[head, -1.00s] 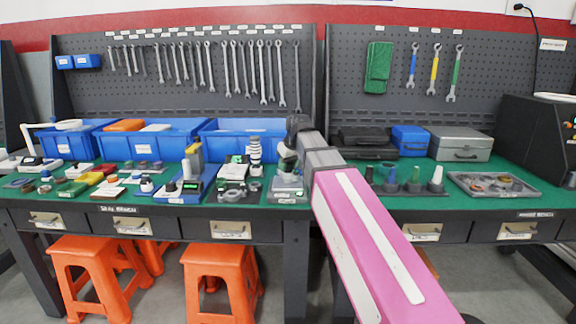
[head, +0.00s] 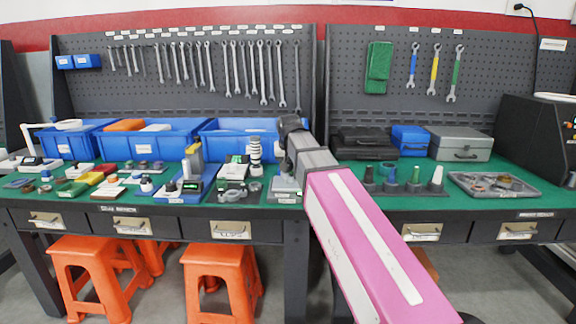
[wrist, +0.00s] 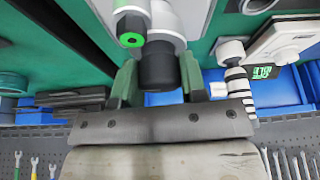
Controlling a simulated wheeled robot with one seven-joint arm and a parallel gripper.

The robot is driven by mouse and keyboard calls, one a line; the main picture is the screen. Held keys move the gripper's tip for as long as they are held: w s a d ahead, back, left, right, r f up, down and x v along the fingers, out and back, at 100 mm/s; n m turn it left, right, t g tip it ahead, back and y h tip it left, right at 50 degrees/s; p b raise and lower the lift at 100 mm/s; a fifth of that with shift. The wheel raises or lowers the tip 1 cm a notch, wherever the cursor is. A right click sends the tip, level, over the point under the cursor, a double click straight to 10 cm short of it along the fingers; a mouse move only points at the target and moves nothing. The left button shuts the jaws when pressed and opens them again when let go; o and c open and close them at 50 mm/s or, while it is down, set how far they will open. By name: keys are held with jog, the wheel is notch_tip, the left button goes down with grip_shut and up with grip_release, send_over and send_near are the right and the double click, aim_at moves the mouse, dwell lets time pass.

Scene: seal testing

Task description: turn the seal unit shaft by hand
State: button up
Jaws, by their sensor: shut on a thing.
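The seal unit (head: 283,188), a grey base with a pale body, stands on the green bench top, mostly hidden behind my arm in the head view. In the wrist view its white housing (wrist: 176,18) carries a black cylindrical shaft end (wrist: 158,68). Beside that is a dark part with a bright green ring (wrist: 131,40). My gripper (wrist: 160,76) has its two green fingers on either side of the black shaft end and is shut on it. The fingertips are hidden from the head camera.
A grey instrument (head: 233,172) and a black-and-white ribbed column (head: 255,150) stand close left of the unit. A rack of coloured cones (head: 413,188) and a parts tray (head: 492,185) lie to the right. Blue bins (head: 240,137) line the back.

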jog(key=shift+m+h, duration=0.3)
jog(key=shift+m, duration=0.9)
jog(key=o, duration=0.9)
jog(key=shift+o, duration=0.2)
jog(key=v, duration=1.1)
jog(key=shift+a, duration=0.2)
